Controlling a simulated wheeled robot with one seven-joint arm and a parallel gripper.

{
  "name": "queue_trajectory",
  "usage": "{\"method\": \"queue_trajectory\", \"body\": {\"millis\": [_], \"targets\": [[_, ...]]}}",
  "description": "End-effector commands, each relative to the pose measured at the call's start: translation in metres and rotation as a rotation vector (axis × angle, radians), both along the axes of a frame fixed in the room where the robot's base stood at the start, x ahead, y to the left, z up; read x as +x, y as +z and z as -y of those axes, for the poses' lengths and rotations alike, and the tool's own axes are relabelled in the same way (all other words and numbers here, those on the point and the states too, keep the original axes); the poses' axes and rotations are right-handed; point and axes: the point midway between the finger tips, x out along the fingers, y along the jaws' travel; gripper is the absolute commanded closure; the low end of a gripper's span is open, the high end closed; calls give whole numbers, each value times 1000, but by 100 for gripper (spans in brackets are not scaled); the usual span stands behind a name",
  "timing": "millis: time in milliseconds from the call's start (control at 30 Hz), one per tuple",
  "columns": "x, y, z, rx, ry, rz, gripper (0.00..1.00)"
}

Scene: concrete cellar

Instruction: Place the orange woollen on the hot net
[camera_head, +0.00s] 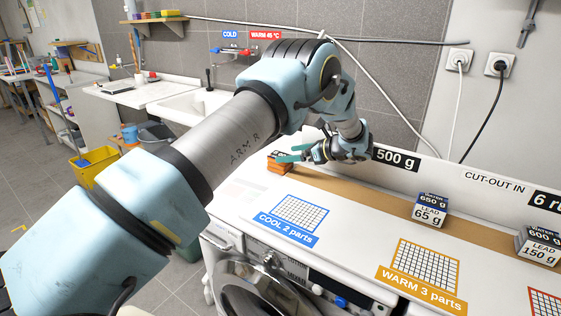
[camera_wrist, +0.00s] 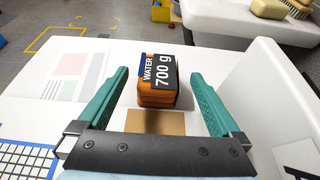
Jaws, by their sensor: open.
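The orange woollen (camera_wrist: 157,101) is a small orange bundle with a black "WATER 700 g" label in the wrist view. In the head view it shows as an orange patch (camera_head: 279,167) at the far left end of the worktop, partly hidden by my gripper. My gripper (camera_wrist: 158,75) has its green fingers spread. The bundle appears between them, with a gap on both sides. In the head view my gripper (camera_head: 287,153) is close to it. A red-lined net (camera_head: 545,303) is cut off at the bottom right; its label is out of view.
A blue COOL net (camera_head: 300,213) and an orange WARM net (camera_head: 428,266) lie on the white worktop. A sink (camera_head: 190,107) is beyond the left end.

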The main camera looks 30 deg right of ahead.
Motion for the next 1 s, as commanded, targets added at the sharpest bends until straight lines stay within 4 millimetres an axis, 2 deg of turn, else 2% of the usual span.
{"method": "queue_trajectory", "body": {"millis": [300,600,1000], "targets": [[32,-18,-20,0,3,-2,0],[36,-22,-22,-1,0,0,0],[36,-22,-22,-1,0,0,44]]}}
